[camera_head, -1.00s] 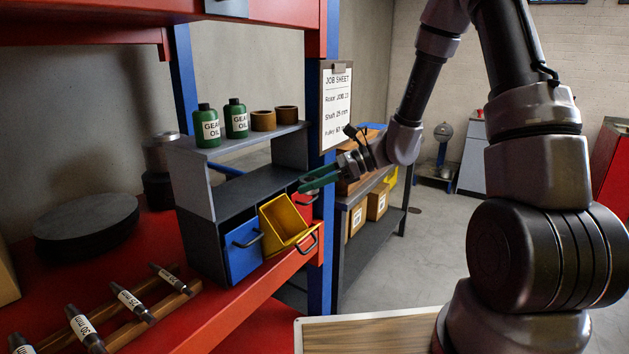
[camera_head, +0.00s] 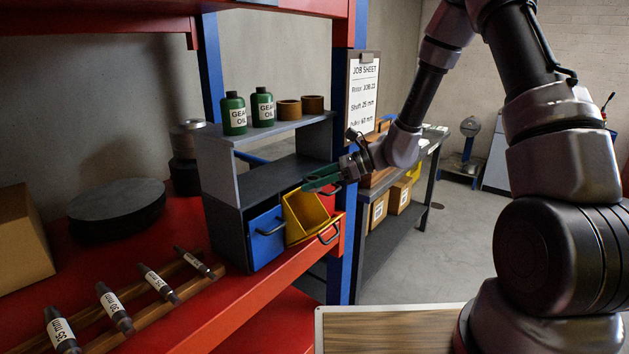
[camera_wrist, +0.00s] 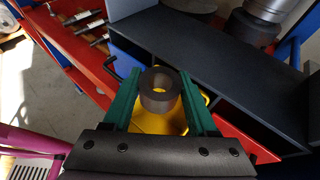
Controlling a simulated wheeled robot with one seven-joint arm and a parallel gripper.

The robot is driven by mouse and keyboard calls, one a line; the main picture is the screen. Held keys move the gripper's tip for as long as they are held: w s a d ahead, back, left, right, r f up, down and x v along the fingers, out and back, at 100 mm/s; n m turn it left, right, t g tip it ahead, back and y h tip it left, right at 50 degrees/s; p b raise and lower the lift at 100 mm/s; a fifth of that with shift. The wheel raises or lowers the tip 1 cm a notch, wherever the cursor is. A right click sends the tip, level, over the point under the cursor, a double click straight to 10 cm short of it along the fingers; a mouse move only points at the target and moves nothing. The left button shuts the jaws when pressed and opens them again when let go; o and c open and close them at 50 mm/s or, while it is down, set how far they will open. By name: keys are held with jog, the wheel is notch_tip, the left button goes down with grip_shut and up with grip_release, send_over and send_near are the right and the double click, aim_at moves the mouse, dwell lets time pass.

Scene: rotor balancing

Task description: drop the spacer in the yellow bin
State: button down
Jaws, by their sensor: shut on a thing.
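The spacer (camera_wrist: 159,90) is a short dark ring with a hole through it. In the wrist view it sits between the two green fingers of my gripper (camera_wrist: 160,98), which is shut on it. The yellow bin (camera_wrist: 150,124) shows below and behind the spacer in that view. In the head view the yellow bin (camera_head: 307,218) is tilted open at the front of the grey shelf unit, beside a blue bin (camera_head: 268,238). My gripper (camera_head: 318,180) is above the yellow bin's upper part there. The spacer cannot be made out in the head view.
The grey shelf unit (camera_head: 222,170) holds two green oil bottles (camera_head: 234,113) and two brown rings (camera_head: 300,105) on top. A red bin is right of the yellow one. Labelled shafts (camera_head: 158,283) lie on a rack at the left. A blue post (camera_head: 347,240) stands close right.

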jog(key=shift+c, duration=0.6)
grip_release()
jog(key=v, duration=0.9)
jog(key=s+d+r+n+t+h, duration=0.3)
jog(key=s+d+r+n+h, duration=0.2)
jog(key=r, duration=0.6)
jog(key=s+d+r+n+t+h, duration=0.4)
jog(key=s+d+r+n, duration=0.5)
jog(key=s, duration=0.5)
notch_tip(320, 180, up, 2)
jog(key=d+h, duration=0.2)
jog(key=shift+s+d, duration=0.25)
jog(key=shift+d, duration=0.15)
